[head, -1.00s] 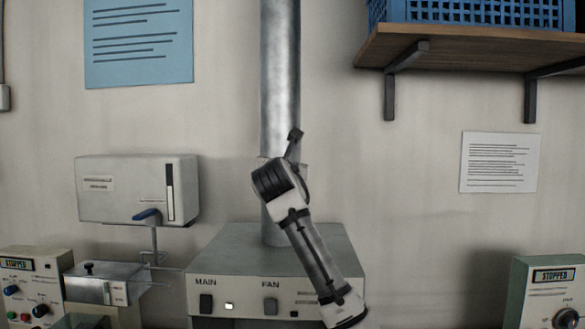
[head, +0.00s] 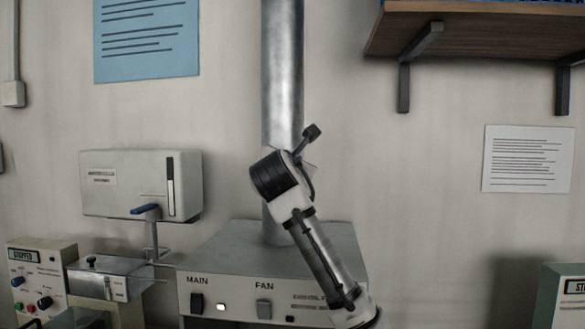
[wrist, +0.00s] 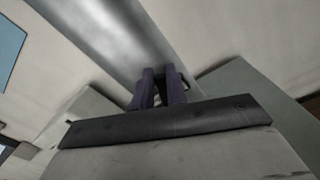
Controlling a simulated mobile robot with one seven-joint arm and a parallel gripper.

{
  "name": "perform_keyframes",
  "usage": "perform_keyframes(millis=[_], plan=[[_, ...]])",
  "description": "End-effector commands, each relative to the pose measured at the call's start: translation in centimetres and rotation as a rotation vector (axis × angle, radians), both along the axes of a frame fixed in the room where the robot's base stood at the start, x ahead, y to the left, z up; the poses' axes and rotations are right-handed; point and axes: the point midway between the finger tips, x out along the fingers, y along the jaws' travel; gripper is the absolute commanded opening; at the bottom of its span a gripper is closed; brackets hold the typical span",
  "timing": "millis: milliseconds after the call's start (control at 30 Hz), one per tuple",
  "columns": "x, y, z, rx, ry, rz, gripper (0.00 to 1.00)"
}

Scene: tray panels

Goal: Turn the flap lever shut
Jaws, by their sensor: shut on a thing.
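The upright metal duct (head: 283,70) rises from the grey hood box (head: 240,255) in the middle of the head view. My arm reaches up in front of it, and my wrist covers part of the duct's lower end. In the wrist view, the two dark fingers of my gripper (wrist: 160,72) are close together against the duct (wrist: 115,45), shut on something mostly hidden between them. The flap lever is not clearly seen; a small dark piece shows at the fingertips. In the head view, the fingers are hidden behind my wrist.
A white wall box (head: 130,180) with a blue lever (head: 145,209) is at left, above a metal box (head: 115,272) and a panel marked STOPPED (head: 35,285). A bracketed shelf (head: 470,35) is at upper right. Bare wall lies between the duct and the paper notice (head: 527,158).

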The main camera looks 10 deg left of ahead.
Motion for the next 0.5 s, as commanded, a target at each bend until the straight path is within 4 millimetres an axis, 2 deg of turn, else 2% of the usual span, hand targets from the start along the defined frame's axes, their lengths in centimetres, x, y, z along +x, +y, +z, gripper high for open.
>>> perform_keyframes(millis=[200,233,300,400,500], plan=[[0.11,-0.12,0.03,0.001,0.001,-0.002,0.0],[0.11,-0.11,0.04,0.001,0.001,-0.002,0.15],[0.11,-0.11,0.04,0.001,0.001,-0.002,0.25],[0.11,-0.1,0.02,0.0,0.002,-0.001,0.36],[0.1,-0.09,0.01,0.0,0.002,-0.001,0.36]])
